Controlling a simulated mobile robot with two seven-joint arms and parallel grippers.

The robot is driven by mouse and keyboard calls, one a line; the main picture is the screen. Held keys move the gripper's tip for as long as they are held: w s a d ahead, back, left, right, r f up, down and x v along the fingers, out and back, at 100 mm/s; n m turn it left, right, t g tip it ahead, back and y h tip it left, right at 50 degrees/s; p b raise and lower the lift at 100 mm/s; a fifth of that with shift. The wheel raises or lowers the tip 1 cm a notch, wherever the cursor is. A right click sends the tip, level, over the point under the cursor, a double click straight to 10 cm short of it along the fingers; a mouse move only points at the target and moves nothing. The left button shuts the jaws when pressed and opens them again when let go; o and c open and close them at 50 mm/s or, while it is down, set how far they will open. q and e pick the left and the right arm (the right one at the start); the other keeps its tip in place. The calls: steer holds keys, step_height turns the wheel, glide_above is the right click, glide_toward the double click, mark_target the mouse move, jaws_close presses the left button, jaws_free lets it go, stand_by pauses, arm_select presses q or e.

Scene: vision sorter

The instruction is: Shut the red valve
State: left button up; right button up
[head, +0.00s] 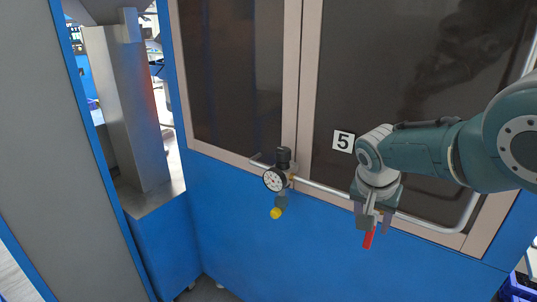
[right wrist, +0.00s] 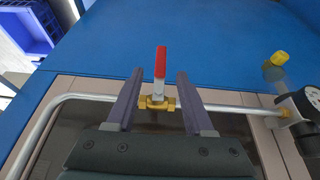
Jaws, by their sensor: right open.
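The red valve handle (right wrist: 161,62) shows in the right wrist view, on a brass valve body (right wrist: 157,103) set in a grey pipe (right wrist: 225,108). The handle stands across the pipe, not along it. In the head view the red handle (head: 368,239) points down below my right gripper (head: 372,222), and the valve body is hidden behind the gripper. My right gripper (right wrist: 160,76) is open, with one finger on each side of the handle. Gaps show between the fingers and the handle. My left gripper is not in view.
A round pressure gauge (head: 274,180) and a yellow-capped fitting (head: 277,212) sit on the pipe left of the valve in the head view. A blue crate (right wrist: 22,25) shows in the right wrist view.

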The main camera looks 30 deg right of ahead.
steer(key=p+v, duration=0.2)
steer(key=v, duration=0.1)
steer(key=shift+f, duration=0.1)
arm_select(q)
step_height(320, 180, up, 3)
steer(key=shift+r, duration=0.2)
arm_select(e)
steer(key=s+a+n+t+y, duration=0.1)
steer(key=s+a+n, duration=0.35)
steer(key=a, duration=0.35)
steer(key=s+a+n+y, duration=0.1)
steer(key=s+a+n, duration=0.35)
steer(key=a, duration=0.25)
steer(key=s+a+r+n+t+y, duration=0.1)
steer(key=s+a+r+n+y, duration=0.2)
steer(key=s+a+r+n, duration=0.5)
arm_select(q)
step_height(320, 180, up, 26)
steer(key=p, duration=2.6)
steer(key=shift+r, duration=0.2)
arm_select(e)
step_height(320, 180, up, 28)
steer(key=s+m, duration=0.1)
steer(key=s, duration=0.1)
steer(key=shift+s+a+r+m, duration=0.2)
steer(key=shift+s+a+m, duration=0.1)
steer(key=shift+a, duration=0.15)
